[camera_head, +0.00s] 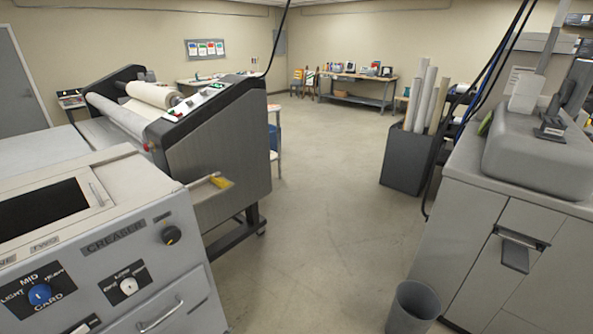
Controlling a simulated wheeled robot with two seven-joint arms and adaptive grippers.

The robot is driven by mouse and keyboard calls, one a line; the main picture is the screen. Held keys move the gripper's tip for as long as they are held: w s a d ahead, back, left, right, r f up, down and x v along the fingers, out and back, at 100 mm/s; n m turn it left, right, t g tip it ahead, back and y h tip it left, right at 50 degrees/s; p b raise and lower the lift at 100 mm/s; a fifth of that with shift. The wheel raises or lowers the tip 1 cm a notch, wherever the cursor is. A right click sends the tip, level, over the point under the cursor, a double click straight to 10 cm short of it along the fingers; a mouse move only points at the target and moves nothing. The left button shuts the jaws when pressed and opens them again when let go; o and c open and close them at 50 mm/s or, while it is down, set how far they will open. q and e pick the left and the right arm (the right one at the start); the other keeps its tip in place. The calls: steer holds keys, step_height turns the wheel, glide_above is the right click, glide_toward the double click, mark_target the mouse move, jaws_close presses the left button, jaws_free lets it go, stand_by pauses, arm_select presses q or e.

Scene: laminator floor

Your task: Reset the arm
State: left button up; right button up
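Neither of my arms nor grippers shows in the head view. A grey creaser machine (135,236) stands at the near left, with a blue dial (40,295), a white dial (129,286) and a black knob (171,235) on its front. Behind it stands a laminator (215,140) with a white roll (153,94) on top. A yellow-ended handle (221,182) sticks out from the laminator's near side.
A grey cabinet machine (515,235) stands at the right, with a waste bin (413,306) on the floor beside it. A dark box (405,160) holds several upright rolls. Workbenches (357,90) line the back wall. The floor (310,220) between the machines is clear.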

arm_select(q)
steer(key=s+a+f+n+g, duration=0.3)
steer(key=s+f+g, duration=0.1)
steer(key=s+f, duration=1.55)
steer(key=s+a+f+g, duration=0.1)
steer(key=s+f+g, duration=0.1)
steer(key=s, duration=1)
steer(key=s+f+n+g, duration=0.1)
steer(key=s+f+g, duration=0.1)
steer(key=s, duration=1)
steer(key=shift+s+a+f, duration=0.35)
steer(key=shift+a+f, duration=0.05)
steer(key=shift+f, duration=0.3)
